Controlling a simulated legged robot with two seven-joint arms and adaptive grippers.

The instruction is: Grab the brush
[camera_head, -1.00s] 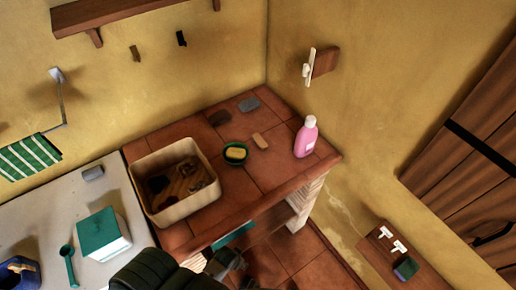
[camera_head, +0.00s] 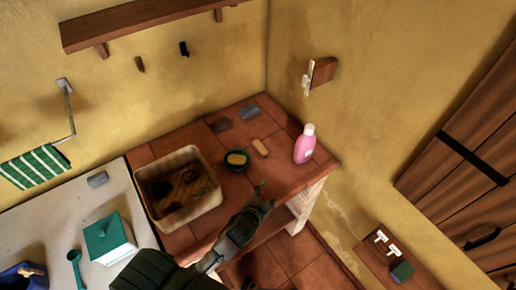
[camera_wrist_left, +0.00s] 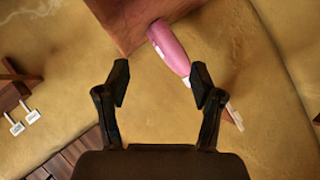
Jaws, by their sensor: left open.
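A small tan block-shaped item (camera_head: 260,147), which may be the brush, lies on the tiled counter between the green bowl and the pink bottle; its bristles cannot be made out. My left gripper (camera_head: 265,196) is at the counter's front edge, below and apart from that item in the head view. In the left wrist view the gripper (camera_wrist_left: 160,82) is open with nothing between its fingers. The pink bottle (camera_wrist_left: 168,45) shows beyond the fingertips there; the tan item cannot be made out in that view. My right gripper is not in view.
A beige basin (camera_head: 158,214) stands left of the green bowl (camera_head: 236,161), which holds a yellow sponge. The pink bottle (camera_head: 304,145) stands upright at the right. Grey and dark items lie at the back. The front right of the counter (camera_head: 285,178) is clear.

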